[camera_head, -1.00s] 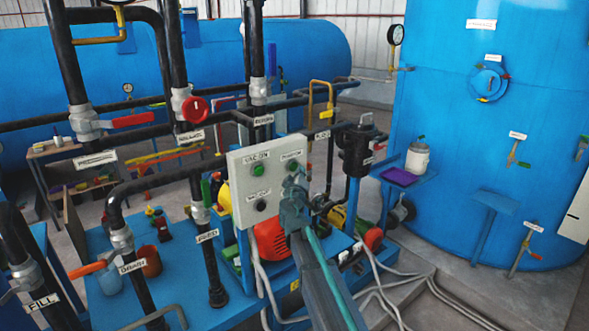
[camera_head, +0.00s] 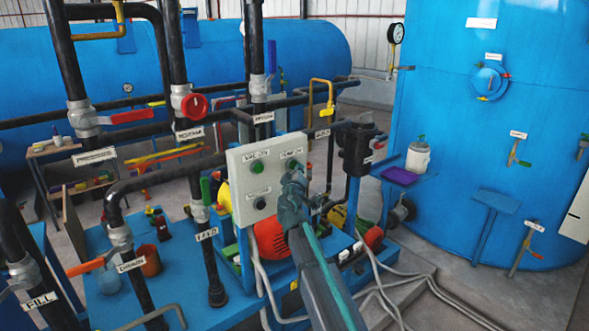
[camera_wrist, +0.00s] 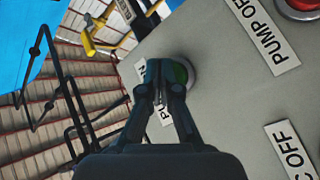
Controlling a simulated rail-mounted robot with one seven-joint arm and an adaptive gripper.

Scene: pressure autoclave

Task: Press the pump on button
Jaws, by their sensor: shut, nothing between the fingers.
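The pump on button is a green button in a grey ring on the grey control panel (camera_head: 242,184). In the wrist view, the button (camera_wrist: 181,73) is partly covered by my fingertips, and its label (camera_wrist: 166,116) is partly hidden behind a finger. In the head view, the button (camera_head: 293,163) sits at the panel's upper right. My gripper (camera_head: 296,172) is shut and empty right in front of it. In the wrist view, my gripper (camera_wrist: 160,72) has its fingertips over the button's left part. I cannot tell whether they touch it.
A red button (camera_wrist: 302,5) sits near the PUMP OFF label (camera_wrist: 263,38). Another green button (camera_head: 257,167) is at the panel's upper left, with a dark button (camera_head: 260,203) below. A black pipe fitting (camera_head: 356,148) stands right of the panel.

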